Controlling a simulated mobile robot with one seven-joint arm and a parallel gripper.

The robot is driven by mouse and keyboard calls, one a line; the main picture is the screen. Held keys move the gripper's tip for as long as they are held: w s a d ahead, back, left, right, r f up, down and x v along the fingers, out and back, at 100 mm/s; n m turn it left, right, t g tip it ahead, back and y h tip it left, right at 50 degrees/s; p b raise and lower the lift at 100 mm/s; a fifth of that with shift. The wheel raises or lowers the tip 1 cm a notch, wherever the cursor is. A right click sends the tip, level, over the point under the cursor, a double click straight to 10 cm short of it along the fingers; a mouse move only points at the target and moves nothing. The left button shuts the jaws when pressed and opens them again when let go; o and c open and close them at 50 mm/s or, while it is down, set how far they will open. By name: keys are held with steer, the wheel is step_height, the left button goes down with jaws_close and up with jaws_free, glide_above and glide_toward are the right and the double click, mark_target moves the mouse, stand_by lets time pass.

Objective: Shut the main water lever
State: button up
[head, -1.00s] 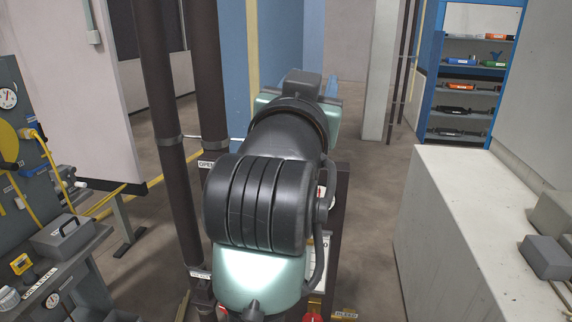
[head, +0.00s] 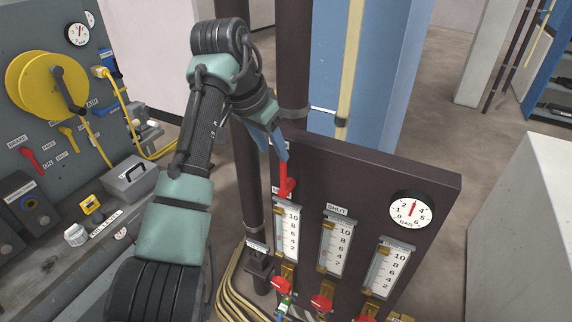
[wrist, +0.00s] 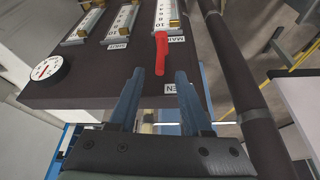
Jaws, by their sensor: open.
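The main water lever (head: 284,178) is a red handle on the dark panel, pointing up above the left gauge strip. In the wrist view the red lever (wrist: 161,53) shows beside the label starting "MA" (wrist: 177,39), with a partly hidden label ending "EN" (wrist: 171,89) near its tip. A "SHUT" label (head: 337,208) is to its right in the head view. My gripper (head: 279,143) is at the lever's upper end. In the wrist view its blue fingers (wrist: 158,84) are open, one on either side of the lever's tip in the picture. Contact cannot be told.
The dark panel (head: 400,170) carries a round bar gauge (head: 412,210), several gauge strips and red valve handles (head: 322,303) below. A dark vertical pipe (head: 294,65) stands close behind my gripper. A grey board with a yellow wheel (head: 45,85) is at left.

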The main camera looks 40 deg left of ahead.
mark_target(281, 166)
steer(key=p+x, duration=0.1)
steer(key=x, duration=0.8)
steer(key=shift+w+f+p, duration=0.2)
steer(key=shift+f+p, duration=0.05)
steer(key=shift+p, duration=0.1)
jaws_close()
stand_by(0.8)
